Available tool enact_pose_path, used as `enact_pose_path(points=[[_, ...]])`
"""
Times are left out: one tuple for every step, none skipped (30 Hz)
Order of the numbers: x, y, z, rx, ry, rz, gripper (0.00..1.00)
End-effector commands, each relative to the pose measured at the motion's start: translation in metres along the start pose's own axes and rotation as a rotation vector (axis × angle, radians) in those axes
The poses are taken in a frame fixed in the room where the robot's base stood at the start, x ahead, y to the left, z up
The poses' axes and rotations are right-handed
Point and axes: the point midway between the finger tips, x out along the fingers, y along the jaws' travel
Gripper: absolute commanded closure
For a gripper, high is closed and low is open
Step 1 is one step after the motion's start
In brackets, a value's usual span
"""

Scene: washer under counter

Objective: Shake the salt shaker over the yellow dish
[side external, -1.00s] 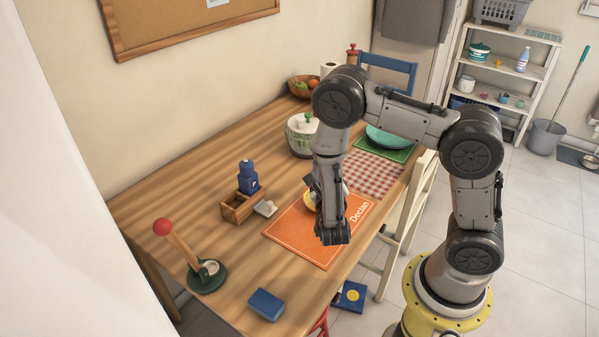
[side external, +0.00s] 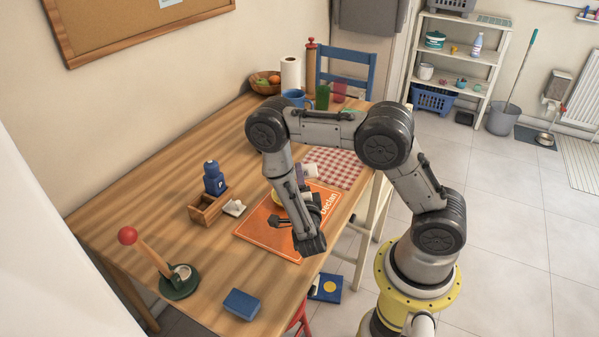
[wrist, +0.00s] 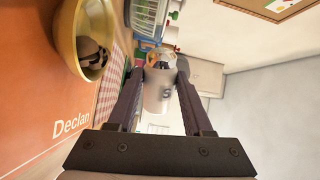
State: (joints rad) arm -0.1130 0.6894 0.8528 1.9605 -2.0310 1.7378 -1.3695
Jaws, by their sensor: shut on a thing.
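My gripper (wrist: 165,95) is shut on the salt shaker (wrist: 157,95), a pale grey cup-like body marked S, in the wrist view. The shaker is tipped well over from upright, as the table lies to the left of that view and the wall to the right. Its far end is hard to make out. The yellow dish (wrist: 67,45) is to the left of the shaker, apart from it, with dark brown rounded contents. In the side view the dish (side external: 276,198) is on the orange mat, partly behind my arm. My gripper (side external: 300,212) is close beside it, above the mat.
The orange mat (side external: 262,240) marked Declan lies near the table's front edge, with a checked mat (side external: 335,170) beyond.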

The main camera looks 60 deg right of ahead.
Motion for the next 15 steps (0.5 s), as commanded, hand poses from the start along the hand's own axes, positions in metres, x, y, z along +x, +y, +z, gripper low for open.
enact_pose_path(points=[[-0.0002, 0.0006, 0.0004, -0.048, 0.000, 0.000, 1.00], [-0.0002, 0.0009, 0.0006, -0.077, 0.000, 0.000, 1.00], [-0.0002, 0.0012, 0.0009, -0.110, 0.000, 0.000, 1.00], [-0.0001, 0.0015, 0.0012, -0.132, 0.000, 0.000, 1.00], [-0.0001, 0.0017, 0.0014, -0.151, 0.000, 0.000, 1.00], [-0.0002, 0.0021, 0.0015, -0.174, 0.000, 0.000, 1.00], [-0.0002, 0.0024, 0.0016, -0.188, 0.000, 0.000, 1.00], [-0.0002, 0.0025, 0.0017, -0.200, 0.000, 0.000, 1.00], [-0.0002, 0.0024, 0.0017, -0.210, 0.000, 0.000, 1.00], [-0.0002, 0.0022, 0.0018, -0.217, 0.000, 0.000, 1.00], [-0.0002, 0.0016, 0.0018, -0.221, 0.000, 0.000, 1.00], [-0.0002, 0.0006, 0.0017, -0.225, 0.000, 0.000, 1.00], [-0.0001, -0.0005, 0.0017, -0.226, 0.000, 0.000, 1.00], [-0.0001, -0.0017, 0.0016, -0.226, 0.000, -0.001, 1.00], [-0.0001, -0.0036, 0.0014, -0.225, 0.000, -0.001, 1.00]])
